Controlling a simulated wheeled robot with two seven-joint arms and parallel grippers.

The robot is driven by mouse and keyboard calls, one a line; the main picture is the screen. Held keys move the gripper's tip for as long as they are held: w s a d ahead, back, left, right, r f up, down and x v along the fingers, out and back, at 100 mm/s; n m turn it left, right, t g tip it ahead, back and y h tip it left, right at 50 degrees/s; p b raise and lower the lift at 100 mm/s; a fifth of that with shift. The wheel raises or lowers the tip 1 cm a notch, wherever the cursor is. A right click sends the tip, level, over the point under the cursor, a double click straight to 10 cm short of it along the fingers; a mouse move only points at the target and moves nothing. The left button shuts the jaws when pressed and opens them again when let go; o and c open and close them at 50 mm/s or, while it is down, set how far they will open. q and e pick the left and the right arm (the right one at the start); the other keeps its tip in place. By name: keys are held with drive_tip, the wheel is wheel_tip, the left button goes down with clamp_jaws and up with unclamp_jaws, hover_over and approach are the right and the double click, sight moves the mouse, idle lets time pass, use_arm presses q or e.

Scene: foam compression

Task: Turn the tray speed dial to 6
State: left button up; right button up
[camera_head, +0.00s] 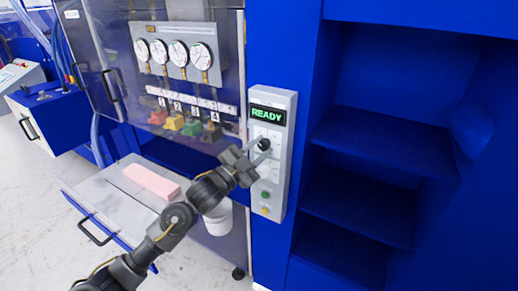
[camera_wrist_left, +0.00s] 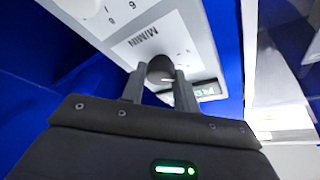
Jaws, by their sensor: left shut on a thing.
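The control panel (camera_head: 273,186) is a tall grey box on the blue cabinet face. A dark round dial knob (camera_head: 264,144) sits on its upper part, below the display. My left gripper (camera_head: 257,147) is shut on this knob, with a finger on either side of it. In the left wrist view the knob (camera_wrist_left: 160,68) shows between the fingertips (camera_wrist_left: 160,85), with a pale mark on it. Printed digits and lettering around it appear upside down there; which number the mark points to I cannot tell. My right gripper is not in view.
A display (camera_head: 267,115) reads READY in green. A green button (camera_head: 265,195) is low on the panel. Left are several gauges (camera_head: 160,52), a pink foam block (camera_head: 152,182) on an open drawer (camera_head: 112,203), and a white bucket (camera_head: 218,220). Blue shelves (camera_head: 360,205) at right are empty.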

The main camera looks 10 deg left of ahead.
use_arm(q)
drive_tip(key=shift+m+g, duration=0.6)
drive_tip(key=shift+m, duration=0.8)
drive_tip(key=o, duration=1)
drive_tip(key=shift+s+a+f, duration=0.1)
drive_tip(key=shift+s+a, duration=0.05)
drive_tip(key=shift+a, duration=0.05)
drive_tip(key=shift+b+v, duration=2.2)
drive_tip(key=shift+v, duration=2.95)
